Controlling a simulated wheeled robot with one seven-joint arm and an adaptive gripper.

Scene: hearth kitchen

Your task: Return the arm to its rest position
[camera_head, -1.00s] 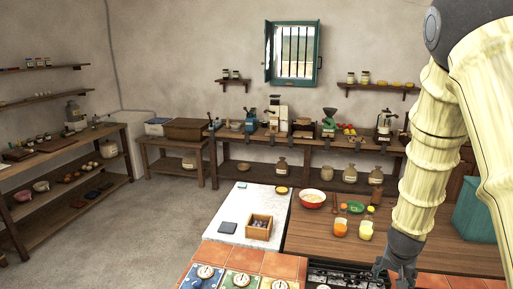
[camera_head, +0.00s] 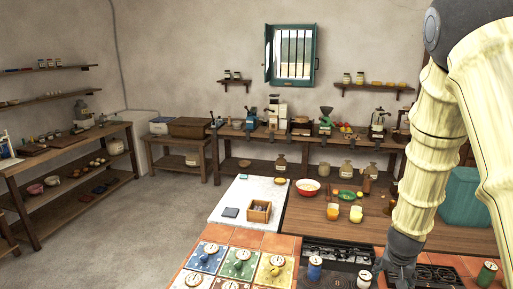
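My arm (camera_head: 440,120) hangs down along the right side of the view, with pale ribbed links and a dark joint at the top. My gripper (camera_head: 392,280) is at its lower end, pointing down in front of the stove area near the bottom edge. Its fingers are small, dark and partly cut off by the frame, so I cannot tell whether they are open or shut. No held object is visible at it.
A stove (camera_head: 340,254) and tiles with round knobs (camera_head: 240,264) lie in front. A small wooden box (camera_head: 260,211) sits on the white slab. The floor (camera_head: 130,235) at left is clear.

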